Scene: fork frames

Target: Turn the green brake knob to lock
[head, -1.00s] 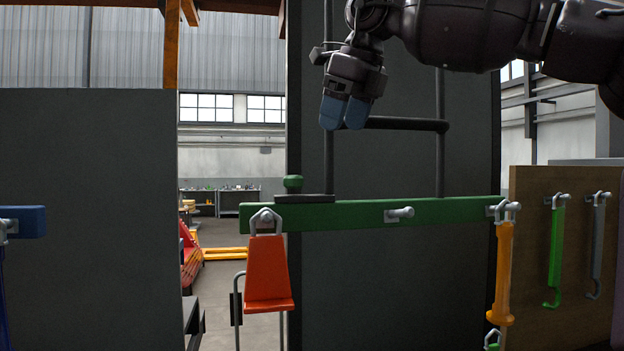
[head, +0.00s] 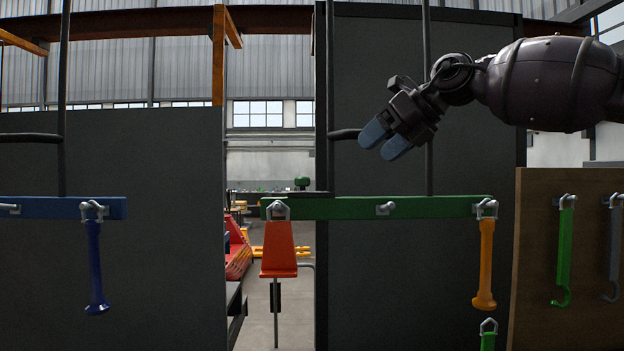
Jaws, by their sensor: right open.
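The green brake knob (head: 302,183) is a small green knob on a dark plate at the left end of the green bar (head: 350,207), which runs across the dark panel. My right gripper (head: 385,143) comes in from the right with blue fingertips apart and nothing between them. It is above the green bar, up and to the right of the knob, and does not touch it. My left gripper is out of view.
An orange-red seat-shaped piece (head: 278,249) and an orange handle (head: 485,265) hang from the green bar. A blue bar (head: 62,208) with a blue handle (head: 96,267) is at left. A wooden board (head: 533,257) with hooks stands at right. Dark rails stand on the panels.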

